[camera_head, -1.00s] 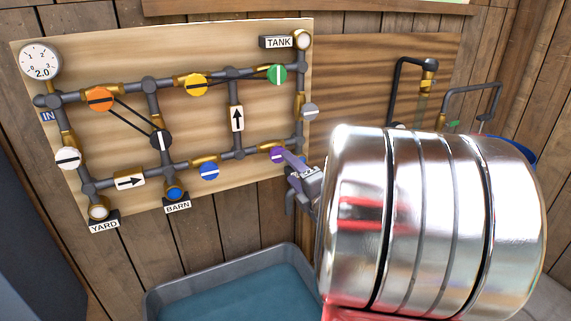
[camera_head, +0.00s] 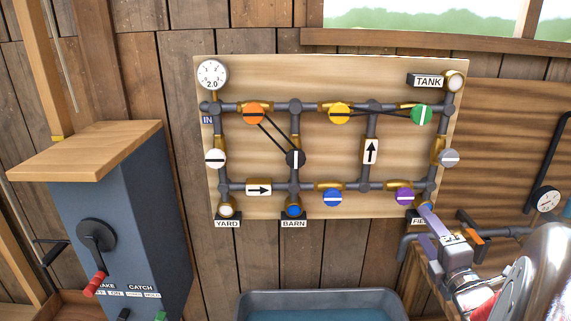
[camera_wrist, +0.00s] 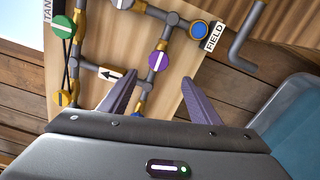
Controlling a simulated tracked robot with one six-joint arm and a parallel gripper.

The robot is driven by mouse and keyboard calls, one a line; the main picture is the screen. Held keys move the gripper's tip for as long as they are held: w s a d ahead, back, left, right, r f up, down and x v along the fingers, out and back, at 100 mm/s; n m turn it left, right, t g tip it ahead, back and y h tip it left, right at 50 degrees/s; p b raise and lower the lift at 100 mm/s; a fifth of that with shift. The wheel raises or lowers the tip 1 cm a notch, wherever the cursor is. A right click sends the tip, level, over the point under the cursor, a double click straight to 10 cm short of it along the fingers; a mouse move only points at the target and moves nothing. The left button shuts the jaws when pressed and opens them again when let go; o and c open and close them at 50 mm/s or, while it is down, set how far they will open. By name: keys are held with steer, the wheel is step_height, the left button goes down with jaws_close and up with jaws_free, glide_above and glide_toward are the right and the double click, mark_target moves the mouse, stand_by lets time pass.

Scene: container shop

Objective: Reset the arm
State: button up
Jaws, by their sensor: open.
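My gripper (camera_head: 428,212) is at the lower right of the valve board (camera_head: 340,150) in the head view, just below the purple valve (camera_head: 405,196). In the wrist view, my gripper (camera_wrist: 158,82) has its two purple-grey fingers spread with nothing between them. The purple valve (camera_wrist: 160,60) shows beyond and between the fingertips there, apparently apart from them. Its white stripe lies level in the head view. The FIELD label (camera_head: 418,221) is partly hidden behind my gripper. My arm's links fill the lower right corner of the head view.
A tub of water (camera_head: 315,297) stands below the board. A dark blue cabinet (camera_head: 135,220) with a red-handled crank stands at the left. Pipes and a second gauge (camera_head: 548,200) are at the right, near my arm. The wall between cabinet and board is clear.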

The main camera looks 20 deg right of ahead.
steer(key=w+a+m+g+h, duration=0.1)
steer(key=w+a+m+g, duration=0.25)
steer(key=a+m, duration=0.3)
steer(key=s+a+f+m+g+y, duration=0.1)
steer(key=s+a+m+g+y, duration=0.1)
steer(key=s+a, duration=0.3)
steer(key=s+a+f+m+g+y, duration=0.2)
steer(key=s+a+m+g, duration=0.1)
steer(key=a, duration=0.9)
steer(key=s+a+f+m+g+y, duration=0.1)
steer(key=s+a+m+g+y, duration=0.1)
steer(key=s+a+m, duration=0.3)
steer(key=s+a+g, duration=0.1)
steer(key=a, duration=0.3)
steer(key=shift+s+f+m, duration=0.15)
steer(key=shift+s+m, duration=0.15)
steer(key=shift+m, duration=0.05)
